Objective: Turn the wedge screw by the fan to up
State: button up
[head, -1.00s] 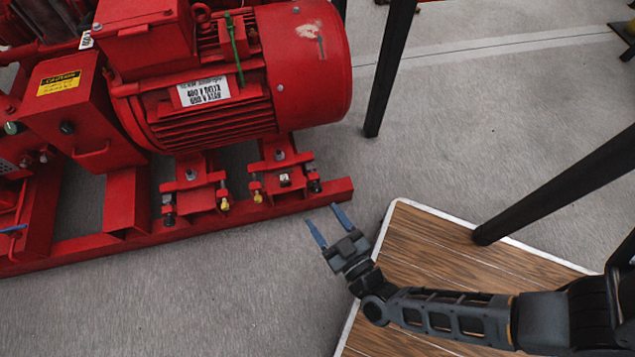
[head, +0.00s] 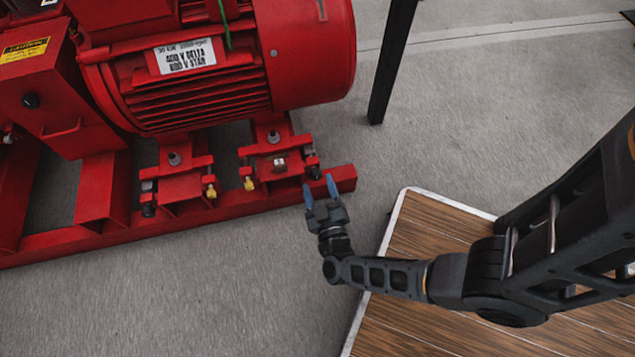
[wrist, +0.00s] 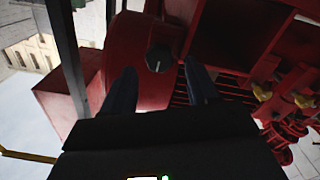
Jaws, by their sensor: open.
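The wedge screw by the fan shows as a black knob (head: 312,172) at the right side of the motor's right foot, near the end of the red base rail. In the wrist view a round black knob (wrist: 158,60) with a pale mark pointing down the picture lies ahead, between the fingertips. My gripper (head: 319,187) is open and empty, its two blue fingers pointing toward this knob. It also shows in the wrist view (wrist: 159,74), apart from the knob as far as I can tell. The fingers partly cover the knob's area in the head view.
The red motor (head: 310,55) overhangs the feet. Yellow-headed screws (head: 249,184) sit on the inner sides of the feet. The red base rail (head: 235,205) runs in front. A dark post (head: 392,60) stands behind right. A wooden platform (head: 425,240) lies below my arm.

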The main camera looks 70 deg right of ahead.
jog(key=shift+x, duration=0.95)
jog(key=c, duration=1)
jog(key=shift+c, duration=0.2)
